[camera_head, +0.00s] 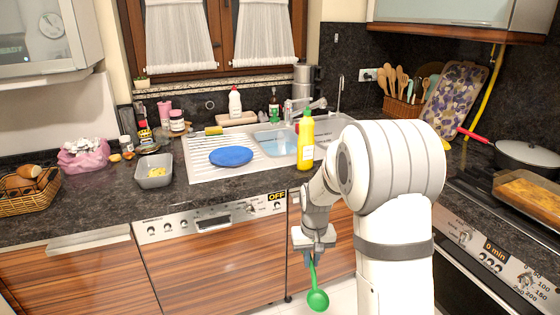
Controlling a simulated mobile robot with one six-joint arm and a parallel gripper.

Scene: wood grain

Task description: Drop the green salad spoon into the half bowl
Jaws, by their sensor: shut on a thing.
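The green salad spoon (318,299) hangs from my gripper (313,254), bowl end down, in front of the lower cabinets and below the counter edge. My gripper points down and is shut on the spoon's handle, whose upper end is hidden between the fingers. I cannot tell for sure which thing is the half bowl. A round blue dish (231,156) lies on the sink's drainboard, and a grey rectangular container (154,171) with something yellow inside stands on the counter to its left. The spoon is apart from both.
A yellow bottle (306,140) stands by the sink basin, behind my arm. A bread basket (30,190) and a pink bag (87,154) are at the left. A pot (526,158) and a baking tray (530,194) are at the right. The dark counter (95,207) has free room in front.

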